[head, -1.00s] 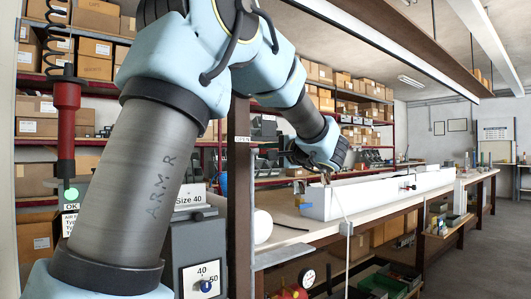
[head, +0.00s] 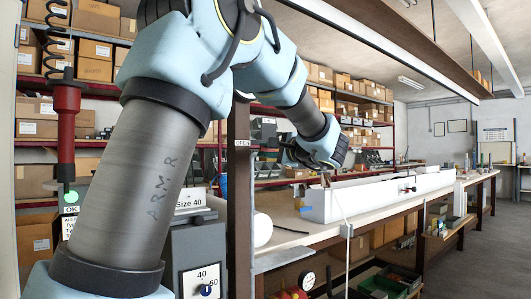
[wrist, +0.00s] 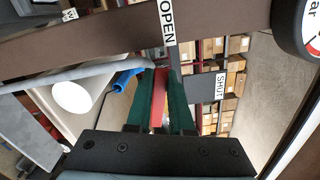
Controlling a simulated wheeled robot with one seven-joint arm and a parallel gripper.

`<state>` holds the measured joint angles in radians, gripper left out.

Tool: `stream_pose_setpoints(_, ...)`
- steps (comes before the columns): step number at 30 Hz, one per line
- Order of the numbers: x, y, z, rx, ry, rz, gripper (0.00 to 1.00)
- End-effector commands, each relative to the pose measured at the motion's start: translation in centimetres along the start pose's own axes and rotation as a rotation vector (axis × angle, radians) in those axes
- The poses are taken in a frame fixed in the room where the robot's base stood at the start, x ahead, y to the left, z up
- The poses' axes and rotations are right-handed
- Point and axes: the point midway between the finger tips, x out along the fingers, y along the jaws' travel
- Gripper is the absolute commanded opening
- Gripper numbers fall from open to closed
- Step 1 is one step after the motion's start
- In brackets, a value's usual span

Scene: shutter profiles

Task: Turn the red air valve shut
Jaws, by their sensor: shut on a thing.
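In the wrist view, the green fingers of my gripper (wrist: 160,98) are shut on a red handle (wrist: 158,88), taken as the air valve's handle. Only a narrow red strip shows between the fingers. The rest of the valve is hidden. The OPEN label (wrist: 168,22) is just beyond the fingertips on a brown post (wrist: 105,28). The SHUT label (wrist: 220,85) is off to the right of the fingers. The OPEN label also shows there on the post (head: 239,180).
A dial gauge (wrist: 298,25) is at the wrist view's top right. A white cylinder (wrist: 72,96) and a blue part (wrist: 128,79) lie left of the fingers. In the head view, a long white profile (head: 375,194) lies on the bench, and boxed shelves stand behind.

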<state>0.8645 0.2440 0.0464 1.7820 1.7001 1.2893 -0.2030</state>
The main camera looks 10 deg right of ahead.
Motion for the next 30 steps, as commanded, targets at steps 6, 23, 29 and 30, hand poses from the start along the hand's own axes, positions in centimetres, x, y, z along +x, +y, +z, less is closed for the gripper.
stream_pose_setpoints(6, -0.1, -1.4, -0.2, 0.208, 0.002, 0.001, 0.0)
stream_pose_setpoints(23, -0.1, -4.1, -1.4, 0.743, 0.002, 0.0, 0.0)
stream_pose_setpoints(29, -0.1, -4.8, -2.1, 0.929, 0.002, -0.001, 0.0)
stream_pose_setpoints(30, -0.1, -4.9, -2.3, 0.964, 0.001, -0.001, 0.0)
